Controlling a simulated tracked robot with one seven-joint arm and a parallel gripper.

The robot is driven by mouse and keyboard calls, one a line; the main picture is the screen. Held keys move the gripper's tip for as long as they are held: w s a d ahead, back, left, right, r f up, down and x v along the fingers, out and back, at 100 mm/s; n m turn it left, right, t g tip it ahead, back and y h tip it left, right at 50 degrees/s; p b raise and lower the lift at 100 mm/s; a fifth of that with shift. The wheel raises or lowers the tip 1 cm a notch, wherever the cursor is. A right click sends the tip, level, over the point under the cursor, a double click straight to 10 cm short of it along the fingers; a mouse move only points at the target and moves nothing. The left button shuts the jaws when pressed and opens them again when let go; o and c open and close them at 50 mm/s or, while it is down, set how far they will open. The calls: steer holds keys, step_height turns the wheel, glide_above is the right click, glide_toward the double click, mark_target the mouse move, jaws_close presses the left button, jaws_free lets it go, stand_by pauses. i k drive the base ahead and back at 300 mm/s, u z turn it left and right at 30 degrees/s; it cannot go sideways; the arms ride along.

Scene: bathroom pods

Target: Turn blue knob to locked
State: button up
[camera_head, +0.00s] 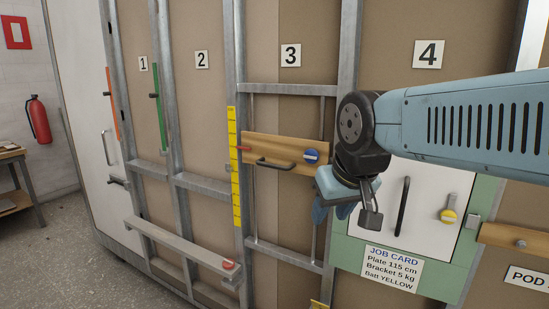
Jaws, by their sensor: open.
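The blue knob (311,156) is a round disc with a pale bar across it, lying roughly level. It sits on the right end of a wooden board (284,146) in bay 3. My gripper (333,211) hangs just below and to the right of the knob, pointing down, in front of the frame between bays 3 and 4. Its blue fingers are apart and empty, partly hidden by the gripper body. I see no contact with the knob. No locked mark can be made out beside the knob.
A black handle (275,164) and a red lever (243,148) are on the same board. A yellow scale (235,165) stands at its left. A white hatch (428,200) with a black handle and yellow knob (448,215) is right of my gripper. A shelf rail (180,247) juts out lower left.

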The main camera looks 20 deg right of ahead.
mark_target(311, 156)
steer(key=u, duration=1.2)
steer(key=k, duration=1.3)
steer(key=z, duration=1.05)
steer(key=i, duration=0.5)
steer(key=u, duration=0.15)
